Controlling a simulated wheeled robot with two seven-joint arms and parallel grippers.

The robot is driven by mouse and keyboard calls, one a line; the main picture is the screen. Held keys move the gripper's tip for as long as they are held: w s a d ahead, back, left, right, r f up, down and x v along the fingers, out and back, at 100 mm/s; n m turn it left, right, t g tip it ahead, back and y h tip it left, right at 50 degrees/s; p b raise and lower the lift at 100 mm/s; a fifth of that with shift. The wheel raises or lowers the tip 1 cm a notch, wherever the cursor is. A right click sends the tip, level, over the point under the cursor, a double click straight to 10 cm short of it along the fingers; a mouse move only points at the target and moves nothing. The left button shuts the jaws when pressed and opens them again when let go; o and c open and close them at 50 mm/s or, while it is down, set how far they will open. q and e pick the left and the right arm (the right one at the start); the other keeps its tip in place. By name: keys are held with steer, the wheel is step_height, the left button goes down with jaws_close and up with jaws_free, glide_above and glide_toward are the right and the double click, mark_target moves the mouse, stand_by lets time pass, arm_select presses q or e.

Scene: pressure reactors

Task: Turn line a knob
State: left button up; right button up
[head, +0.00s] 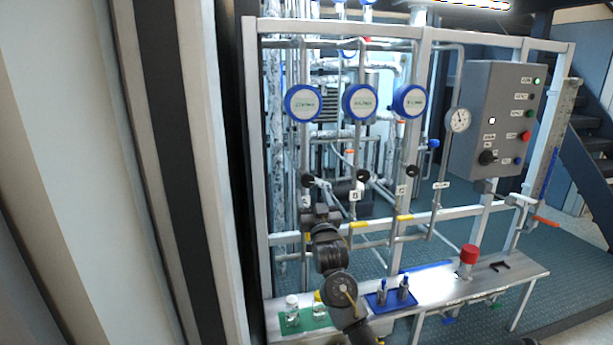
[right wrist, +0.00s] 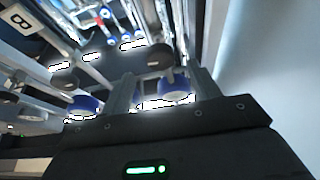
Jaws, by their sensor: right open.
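Three small black knobs stand in a row below the blue round gauges in the head view. The leftmost knob (head: 308,180) is on the line left of the B label and looks like line A's; its own label is not readable. My right gripper (head: 320,214) is just below it, at the end of my raised dark arm. In the right wrist view the gripper (right wrist: 162,88) is open, its two fingers apart with nothing held. A dark rounded knob (right wrist: 158,57) shows just beyond the fingertips; I cannot tell whether they touch it. My left gripper is out of view.
The B knob (head: 363,175) and C knob (head: 414,171) are to the right, among pipes. A grey control box (head: 494,115) hangs on the frame's right. The bench (head: 446,291) below carries bottles, a blue tray (head: 377,300) and a red-capped item (head: 468,254).

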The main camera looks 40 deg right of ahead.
mark_target(308, 183)
steer(key=p+x, duration=0.2)
steer(key=x, duration=0.6)
steer(key=shift+w+d, duration=0.15)
steer(key=shift+w, duration=0.1)
steer(key=c, duration=1)
steer(key=shift+o, duration=0.2)
steer(key=shift+m+g+h, duration=0.4)
steer(key=shift+m, duration=0.5)
steer(key=o, duration=1)
steer(key=shift+c, duration=0.2)
